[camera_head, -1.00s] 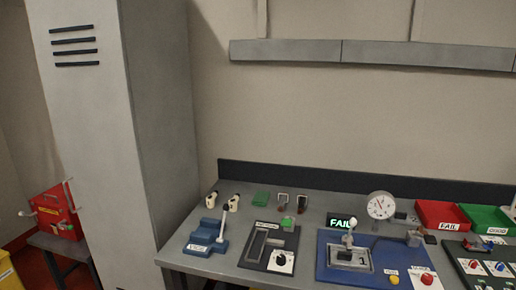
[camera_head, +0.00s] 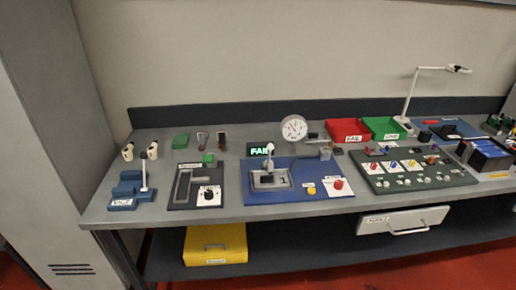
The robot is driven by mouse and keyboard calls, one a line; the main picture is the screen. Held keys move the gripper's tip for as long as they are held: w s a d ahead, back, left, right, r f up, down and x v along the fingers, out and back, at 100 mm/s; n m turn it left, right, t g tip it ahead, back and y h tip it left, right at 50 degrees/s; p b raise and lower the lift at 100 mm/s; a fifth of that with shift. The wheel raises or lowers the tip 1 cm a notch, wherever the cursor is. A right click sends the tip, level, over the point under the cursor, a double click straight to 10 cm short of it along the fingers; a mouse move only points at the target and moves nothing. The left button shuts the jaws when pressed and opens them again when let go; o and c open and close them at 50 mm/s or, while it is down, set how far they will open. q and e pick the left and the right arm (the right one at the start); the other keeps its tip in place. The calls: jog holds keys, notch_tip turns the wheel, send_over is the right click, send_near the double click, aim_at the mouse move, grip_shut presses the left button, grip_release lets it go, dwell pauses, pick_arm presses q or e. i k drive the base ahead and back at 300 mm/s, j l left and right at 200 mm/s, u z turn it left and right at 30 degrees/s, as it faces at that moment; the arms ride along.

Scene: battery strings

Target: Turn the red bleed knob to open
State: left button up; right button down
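A red knob (camera_head: 338,184) sits on a white label plate at the right front of the blue board (camera_head: 290,193); the lettering is too small to read. Its turned position is too small to tell. A yellow button (camera_head: 311,190) is just left of it. A round dial gauge (camera_head: 294,128) stands at the back of the board, near a lit FAIL display (camera_head: 260,149). A clamp fixture (camera_head: 270,178) is on the board's left part. Neither of my grippers is in view.
Left of the board are a dark board with a black knob (camera_head: 208,194) and a blue fixture (camera_head: 128,191). A dark green panel (camera_head: 446,180) with coloured knobs is to the right. Red (camera_head: 348,124) and green (camera_head: 386,121) trays stand behind. A yellow box (camera_head: 216,236) is on the lower shelf.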

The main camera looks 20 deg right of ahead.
aim_at(338, 184)
jog(key=z, duration=1.25)
